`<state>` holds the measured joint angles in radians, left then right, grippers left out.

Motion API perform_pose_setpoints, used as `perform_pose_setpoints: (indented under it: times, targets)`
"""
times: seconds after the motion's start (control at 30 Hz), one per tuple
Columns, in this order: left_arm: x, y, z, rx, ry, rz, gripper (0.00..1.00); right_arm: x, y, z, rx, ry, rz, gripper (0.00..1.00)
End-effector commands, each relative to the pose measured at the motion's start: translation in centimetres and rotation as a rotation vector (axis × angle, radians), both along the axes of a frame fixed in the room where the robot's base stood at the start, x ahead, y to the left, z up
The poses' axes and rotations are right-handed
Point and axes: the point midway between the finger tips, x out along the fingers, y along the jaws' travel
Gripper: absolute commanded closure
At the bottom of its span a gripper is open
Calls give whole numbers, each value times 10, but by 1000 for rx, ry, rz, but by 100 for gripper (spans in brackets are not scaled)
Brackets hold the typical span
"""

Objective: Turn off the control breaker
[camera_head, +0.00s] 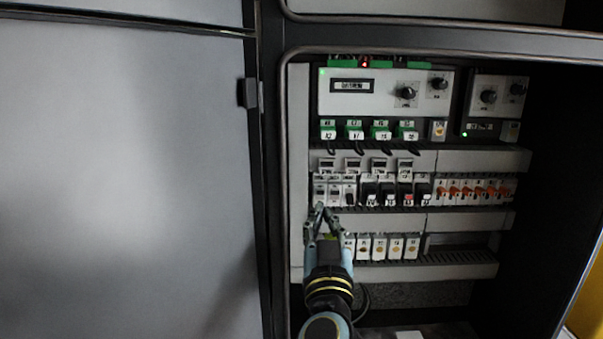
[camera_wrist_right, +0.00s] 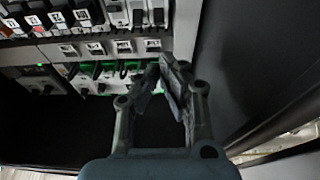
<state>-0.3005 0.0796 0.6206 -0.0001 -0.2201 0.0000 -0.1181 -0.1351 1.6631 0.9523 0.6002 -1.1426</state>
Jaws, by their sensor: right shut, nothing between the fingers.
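A row of breakers (camera_head: 371,192) sits on the middle rail of the open cabinet, with grey modules at the left end, black ones in the middle and orange-levered ones at the right. Which one is the control breaker I cannot read. My right gripper (camera_head: 322,208) is shut and empty, its fingertips at the lower edge of the leftmost grey breakers (camera_head: 321,190). Whether it touches them I cannot tell. In the right wrist view the right gripper (camera_wrist_right: 168,75) shows in front of the rail, near the light breakers (camera_wrist_right: 128,12). My left gripper is not in view.
A controller panel (camera_head: 385,95) with knobs and a small display fills the top of the cabinet. Relays (camera_head: 382,247) with yellow marks stand below the breaker row, right of my gripper. A closed grey door (camera_head: 120,170) and the cabinet frame (camera_head: 283,200) bound the left side.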

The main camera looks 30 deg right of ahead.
Motion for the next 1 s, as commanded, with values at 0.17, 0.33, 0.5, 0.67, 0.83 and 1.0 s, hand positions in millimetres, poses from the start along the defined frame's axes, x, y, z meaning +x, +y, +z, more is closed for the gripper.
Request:
perform_pose_setpoints:
  times: [0.17, 0.33, 0.5, 0.67, 0.83, 1.0]
  targets:
    - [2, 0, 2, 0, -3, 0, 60, 1, 0, 3, 0, -2, 1, 100]
    - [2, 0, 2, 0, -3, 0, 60, 2, 0, 3, -1, -2, 2, 100]
    - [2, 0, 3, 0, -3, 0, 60, 8, -3, 5, -3, -3, 3, 100]
    - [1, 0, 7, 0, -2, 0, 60, 28, -16, 12, -5, -4, 3, 100]
    - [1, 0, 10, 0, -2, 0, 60, 55, -32, 19, -3, -4, 4, 100]
    - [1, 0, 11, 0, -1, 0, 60, 74, -44, 24, -3, -2, 4, 100]
